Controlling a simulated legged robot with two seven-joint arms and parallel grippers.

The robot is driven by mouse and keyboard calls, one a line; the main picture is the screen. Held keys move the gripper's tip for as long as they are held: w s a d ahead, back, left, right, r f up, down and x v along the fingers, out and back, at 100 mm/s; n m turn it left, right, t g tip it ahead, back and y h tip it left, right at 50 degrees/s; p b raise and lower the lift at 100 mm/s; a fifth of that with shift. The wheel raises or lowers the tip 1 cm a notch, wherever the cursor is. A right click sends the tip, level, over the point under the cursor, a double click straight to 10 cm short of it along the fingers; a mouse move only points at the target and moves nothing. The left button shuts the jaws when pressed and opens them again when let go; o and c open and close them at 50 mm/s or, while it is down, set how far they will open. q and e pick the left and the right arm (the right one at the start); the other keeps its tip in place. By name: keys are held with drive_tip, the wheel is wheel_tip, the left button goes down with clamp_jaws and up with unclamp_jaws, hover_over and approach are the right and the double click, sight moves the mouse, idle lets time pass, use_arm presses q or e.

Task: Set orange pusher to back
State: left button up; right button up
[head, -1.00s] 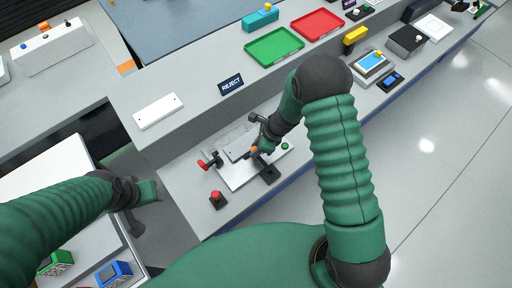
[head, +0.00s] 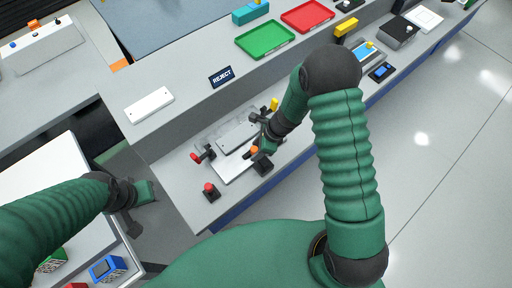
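The fixture on the lower bench has a pale plate (head: 232,170) with a grey block (head: 238,136) on it. The orange pusher (head: 254,150) shows as a small orange knob by a black mount (head: 262,165) at the plate's front right. My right gripper (head: 260,131) is over the fixture's right side, its dark fingers looking spread, one close to the orange knob. Whether it touches the knob is hard to tell. My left gripper (head: 134,218) hangs at the left, away from the fixture; its finger opening is unclear.
A red-knobbed part (head: 201,155) is at the fixture's left, with a red button (head: 210,190) in front. A yellow piece (head: 274,104) stands just behind my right gripper. The raised shelf behind holds a REJECT sign (head: 222,76), a white plate (head: 149,106) and a green tray (head: 265,39).

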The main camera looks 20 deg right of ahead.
drive_tip(key=shift+d+r, duration=0.1)
drive_tip(key=shift+r, duration=0.1)
drive_tip(key=p+v, duration=0.2)
drive_tip(key=v, duration=1.4)
drive_tip(key=shift+d+r, duration=0.1)
drive_tip(key=shift+d, duration=0.05)
drive_tip(key=s+a+r+n+h, duration=0.1)
drive_tip(key=s+n, duration=0.4)
drive_tip(key=n, duration=0.6)
drive_tip(key=s+a+r+n+h, duration=0.1)
drive_tip(key=s+r+n+h, duration=0.1)
drive_tip(key=n, duration=1)
drive_tip(key=s+h, duration=0.1)
drive_tip(key=s, duration=0.1)
drive_tip(key=shift+s+t, duration=0.4)
drive_tip(key=shift+s, duration=0.15)
